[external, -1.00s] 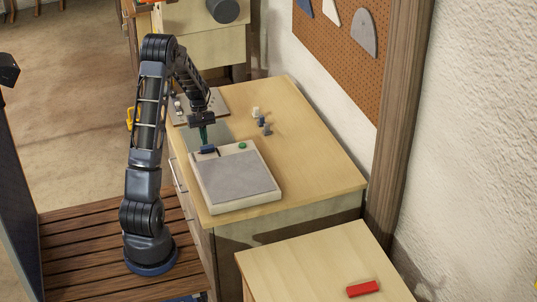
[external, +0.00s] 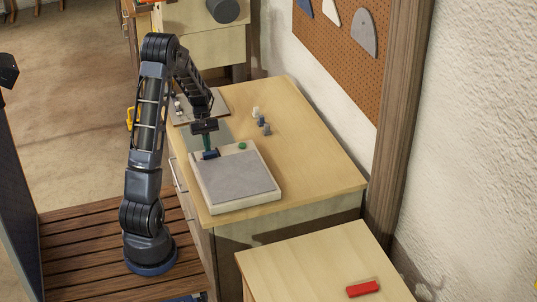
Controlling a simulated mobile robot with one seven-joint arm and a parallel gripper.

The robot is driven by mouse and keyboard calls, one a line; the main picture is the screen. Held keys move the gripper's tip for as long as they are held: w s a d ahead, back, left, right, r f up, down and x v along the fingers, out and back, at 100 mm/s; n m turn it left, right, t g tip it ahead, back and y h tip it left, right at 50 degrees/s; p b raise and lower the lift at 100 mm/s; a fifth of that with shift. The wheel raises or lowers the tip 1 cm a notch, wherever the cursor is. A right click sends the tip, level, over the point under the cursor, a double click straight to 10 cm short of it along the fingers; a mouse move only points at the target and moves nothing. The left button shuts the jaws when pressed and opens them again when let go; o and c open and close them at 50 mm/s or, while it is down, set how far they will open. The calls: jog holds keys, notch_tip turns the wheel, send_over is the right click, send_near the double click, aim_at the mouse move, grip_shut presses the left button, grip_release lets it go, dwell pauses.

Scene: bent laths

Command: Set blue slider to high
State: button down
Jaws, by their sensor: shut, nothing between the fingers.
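The blue slider (external: 210,155) is a small dark blue block at the back left edge of a white box with a grey top plate (external: 235,178). The box lies on the wooden desk. My gripper (external: 208,149) points down from above with its greenish fingers shut. Their tips are right at the blue slider; I cannot tell whether they touch it or stand just behind it. The fingers hold nothing. The slider's track and any markings are too small to read.
A green button (external: 242,146) sits on the box, right of the slider. Several small pegs (external: 261,121) stand behind it on the desk. A panel with small parts (external: 205,104) lies at the back left. A red block (external: 362,289) lies on the nearer table. The desk's right side is clear.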

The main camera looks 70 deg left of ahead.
jog(key=a, duration=0.4)
jog(key=v, duration=1)
jog(key=w+d+r+m+y, duration=0.2)
jog(key=d+r+m, duration=0.2)
jog(key=d+r, duration=0.75)
jog(key=w+d+r+m+y, duration=0.1)
jog(key=w+d+r+m, duration=0.3)
jog(key=d, duration=1.4)
jog(key=s+d+r+m+t, duration=0.1)
jog(key=s+d+m+t, duration=0.1)
jog(key=s+d+m, duration=0.3)
jog(key=s+d+r+m+t+y, duration=0.1)
jog(key=s+d+m, duration=0.4)
jog(key=s+d, duration=0.6)
jog(key=d+r+t, duration=0.1)
jog(key=d, duration=0.4)
jog(key=shift+d+r+t, duration=0.25)
jog(key=shift+d+t, duration=0.05)
